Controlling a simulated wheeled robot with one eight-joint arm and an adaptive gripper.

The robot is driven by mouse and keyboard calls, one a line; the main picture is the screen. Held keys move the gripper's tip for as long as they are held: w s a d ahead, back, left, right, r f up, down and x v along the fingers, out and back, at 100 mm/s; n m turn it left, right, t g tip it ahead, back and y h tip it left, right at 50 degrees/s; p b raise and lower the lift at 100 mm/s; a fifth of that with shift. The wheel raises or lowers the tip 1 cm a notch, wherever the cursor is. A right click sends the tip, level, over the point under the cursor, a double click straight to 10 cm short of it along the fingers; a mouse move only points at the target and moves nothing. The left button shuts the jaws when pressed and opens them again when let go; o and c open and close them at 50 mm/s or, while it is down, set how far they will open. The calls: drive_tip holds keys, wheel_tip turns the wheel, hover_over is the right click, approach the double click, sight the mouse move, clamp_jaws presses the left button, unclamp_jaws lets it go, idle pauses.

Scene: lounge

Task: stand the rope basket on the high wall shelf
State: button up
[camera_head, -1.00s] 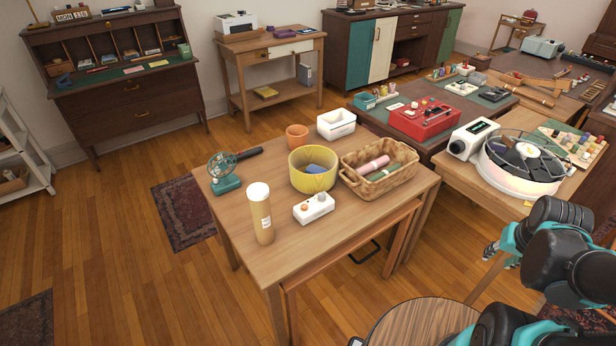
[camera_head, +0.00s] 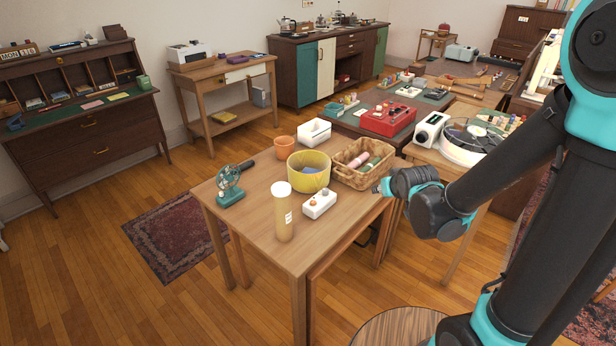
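A round yellow basket (camera_head: 309,181), which looks like the rope basket, stands upright on the wooden table (camera_head: 250,232) with something blue inside. A brown woven basket (camera_head: 340,176) with handles and rolled items stands right of it. My gripper (camera_head: 380,187) is at the table's right edge, just in front of the woven basket in the picture and apart from the yellow basket. Its fingers are small and partly hidden by my wrist, so I cannot tell whether they are open. No high wall shelf shows in view.
A round stool (camera_head: 395,328) stands in front. Floor at left is open.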

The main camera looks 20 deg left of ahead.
drive_tip(key=w+a+n+y, duration=0.1)
drive_tip(key=a+n+y, duration=0.1)
drive_tip(key=a, duration=0.9)
drive_tip(key=n+t+y, duration=0.1)
drive_tip(key=n+y, duration=0.1)
drive_tip(key=y, duration=0.2)
approach(291, 169)
drive_tip(key=shift+d+x, duration=0.2)
drive_tip(key=shift+x, duration=5.65)
drive_tip(key=shift+w+f, duration=0.1)
drive_tip(key=shift+f, duration=0.05)
clamp_jaws()
